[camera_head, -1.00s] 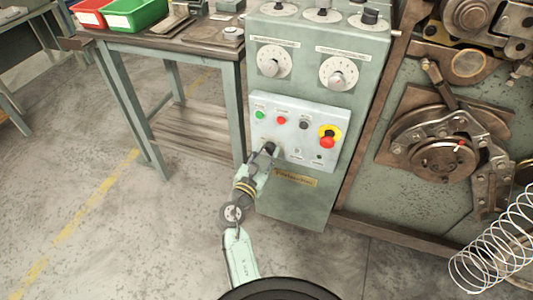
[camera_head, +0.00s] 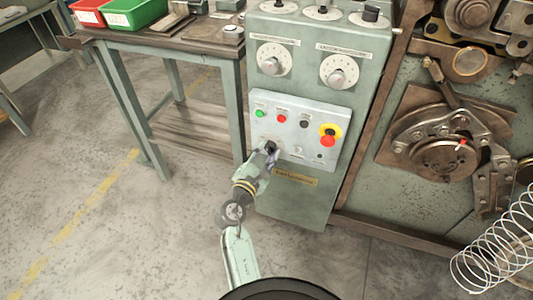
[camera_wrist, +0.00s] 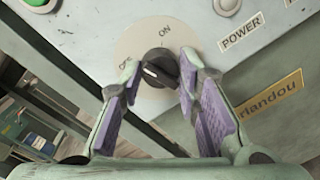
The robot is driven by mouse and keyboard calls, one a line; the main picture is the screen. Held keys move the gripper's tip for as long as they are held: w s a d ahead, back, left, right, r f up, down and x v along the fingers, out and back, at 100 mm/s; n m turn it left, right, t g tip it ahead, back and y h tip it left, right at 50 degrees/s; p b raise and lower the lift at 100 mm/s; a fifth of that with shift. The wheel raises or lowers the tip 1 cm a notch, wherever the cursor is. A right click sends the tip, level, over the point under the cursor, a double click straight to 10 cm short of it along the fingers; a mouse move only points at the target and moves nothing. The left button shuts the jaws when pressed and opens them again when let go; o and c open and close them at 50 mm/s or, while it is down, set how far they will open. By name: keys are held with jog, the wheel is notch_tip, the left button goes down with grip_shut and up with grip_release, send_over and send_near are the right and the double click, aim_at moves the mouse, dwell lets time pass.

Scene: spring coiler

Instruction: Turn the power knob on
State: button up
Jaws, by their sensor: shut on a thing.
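The power knob (camera_wrist: 160,68) is a black rotary knob on a round beige plate (camera_wrist: 136,40) with OFF and ON labels. Its white mark is on its left side, toward OFF, in the wrist view. It also shows low on the left of the control panel in the head view (camera_head: 270,146). My gripper (camera_wrist: 160,76) has its purple-padded fingers on both sides of the knob and is shut on it. The right finger is against the knob in the wrist view; contact at the left finger is hard to tell. My gripper also shows in the head view (camera_head: 267,156).
The panel (camera_head: 293,105) bears a green button (camera_head: 260,114), a red button (camera_head: 281,118) and a red emergency stop (camera_head: 328,141). A workbench (camera_head: 190,38) stands left of the cabinet. A wire coil (camera_head: 495,250) is at the lower right.

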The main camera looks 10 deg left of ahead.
jog(key=m+b, duration=0.2)
jog(key=m, duration=0.4)
jog(key=shift+y, duration=0.3)
jog(key=m+b, duration=0.3)
jog(key=m, duration=0.2)
jog(key=shift+d+r+m+y, duration=0.1)
jog(key=shift+r+m+y, duration=0.05)
jog(key=shift+m+y, duration=0.2)
jog(key=o, duration=1.2)
jog(key=shift+c, duration=0.2)
jog(key=shift+s, duration=0.1)
jog(key=v, duration=0.7)
